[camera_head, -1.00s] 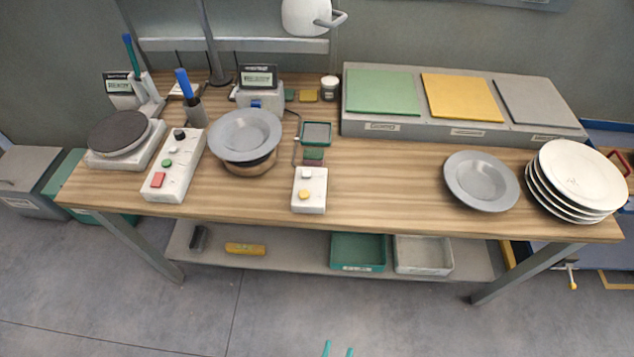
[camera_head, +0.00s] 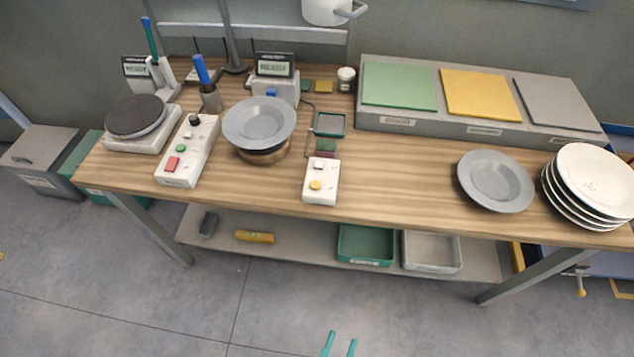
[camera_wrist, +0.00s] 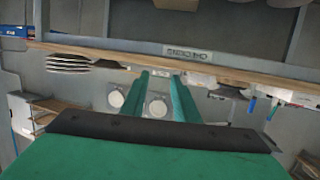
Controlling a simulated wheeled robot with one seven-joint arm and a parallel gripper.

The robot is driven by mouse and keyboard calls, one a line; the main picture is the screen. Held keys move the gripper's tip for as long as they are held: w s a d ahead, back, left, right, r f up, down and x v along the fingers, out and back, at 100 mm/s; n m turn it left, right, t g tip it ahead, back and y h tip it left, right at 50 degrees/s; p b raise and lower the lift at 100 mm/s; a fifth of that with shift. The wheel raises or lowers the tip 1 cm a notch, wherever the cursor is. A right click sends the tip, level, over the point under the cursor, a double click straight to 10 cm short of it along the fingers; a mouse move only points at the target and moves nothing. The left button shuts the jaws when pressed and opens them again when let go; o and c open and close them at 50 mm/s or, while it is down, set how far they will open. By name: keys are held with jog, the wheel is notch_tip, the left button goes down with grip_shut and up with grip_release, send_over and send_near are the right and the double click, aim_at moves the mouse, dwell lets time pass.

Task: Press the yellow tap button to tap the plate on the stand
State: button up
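The yellow tap button (camera_head: 315,185) sits on a small white control box (camera_head: 321,191) near the front middle of the table, below a white button (camera_head: 319,165). A grey plate (camera_head: 259,122) rests on the round wooden-coloured stand (camera_head: 263,156) left of the box. My gripper's two teal fingertips (camera_head: 338,345) show at the bottom of the head view, in front of and well apart from the table. They are spread with a gap and nothing between them. In the wrist view the teal fingers (camera_wrist: 161,100) are also parallel and apart.
A second grey plate (camera_head: 495,181) lies at the right, beside a stack of white plates (camera_head: 594,182). A longer white box (camera_head: 187,151) with red and green buttons stands left of the stand. Coloured pads line a raised grey shelf (camera_head: 480,130). The floor before the table is clear.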

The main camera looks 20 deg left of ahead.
grip_shut()
dwell(1.9)
